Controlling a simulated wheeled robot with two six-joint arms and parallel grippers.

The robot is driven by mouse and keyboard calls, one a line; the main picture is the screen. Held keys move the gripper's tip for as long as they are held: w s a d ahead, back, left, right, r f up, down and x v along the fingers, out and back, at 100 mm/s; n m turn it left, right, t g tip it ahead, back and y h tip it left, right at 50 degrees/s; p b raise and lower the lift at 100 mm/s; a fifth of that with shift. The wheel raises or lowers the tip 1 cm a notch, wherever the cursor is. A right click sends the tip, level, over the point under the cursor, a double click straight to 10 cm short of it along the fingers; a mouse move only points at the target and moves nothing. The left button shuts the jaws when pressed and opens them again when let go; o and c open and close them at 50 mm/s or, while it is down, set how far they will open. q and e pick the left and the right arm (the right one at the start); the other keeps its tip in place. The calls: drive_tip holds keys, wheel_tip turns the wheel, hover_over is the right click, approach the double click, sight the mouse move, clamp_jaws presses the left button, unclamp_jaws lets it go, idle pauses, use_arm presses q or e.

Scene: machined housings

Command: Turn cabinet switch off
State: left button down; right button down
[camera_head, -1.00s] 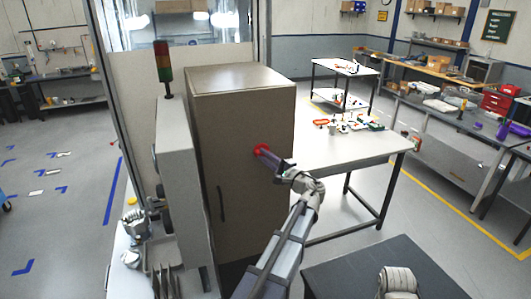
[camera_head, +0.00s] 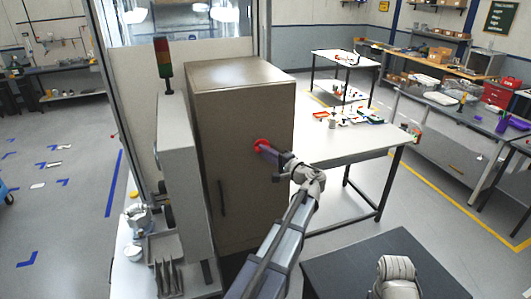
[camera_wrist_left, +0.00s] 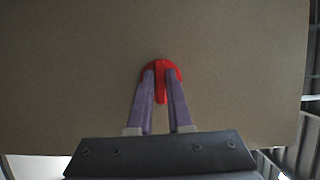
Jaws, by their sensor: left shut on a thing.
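The cabinet (camera_head: 245,120) is a tall grey-brown box with a dark vertical handle on its front. A red round switch (camera_head: 261,144) sits on the cabinet's face, partly covered by my gripper. In the left wrist view the red switch (camera_wrist_left: 161,67) has a raised bar that stands vertical in the picture. My left gripper (camera_head: 268,149) is at the switch. In the left wrist view its two purple fingers (camera_wrist_left: 160,88) are shut on the bar, one on each side. My right gripper is not clearly in view.
A signal tower (camera_head: 163,60) stands left of the cabinet on a grey panel. A light table (camera_head: 350,143) with small coloured parts is behind to the right. A dark table (camera_head: 370,262) is at the lower right. Floor shows between the tables.

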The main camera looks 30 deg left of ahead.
use_arm(q)
drive_tip(key=c, duration=0.8)
unclamp_jaws()
drive_tip(key=shift+c, duration=0.2)
drive_tip(key=v, duration=0.8)
drive_tip(key=shift+a, duration=0.1)
drive_tip(key=s+d+f+g+h+b, duration=0.1)
drive_tip(key=s+d+f+h+b, duration=0.25)
drive_tip(key=f, duration=0.55)
drive_tip(key=s+d+f+g+h+b, duration=0.1)
drive_tip(key=s+d+f+h+b, duration=0.1)
drive_tip(key=s+d+f+b, duration=0.45)
drive_tip(key=s+d+f+h+b, duration=0.1)
drive_tip(key=d+f+h+b, duration=0.15)
drive_tip(key=f, duration=0.85)
drive_tip(key=s+d+f+g+h+b, duration=0.3)
drive_tip(key=s+d+f+h+b, duration=0.4)
drive_tip(key=s+d+f, duration=0.7)
drive_tip(key=d+f+h, duration=0.1)
drive_tip(key=d, duration=0.2)
drive_tip(key=shift+f+g+b, duration=0.15)
drive_tip(key=shift+g+b, duration=0.15)
drive_tip(key=shift+g, duration=0.1)
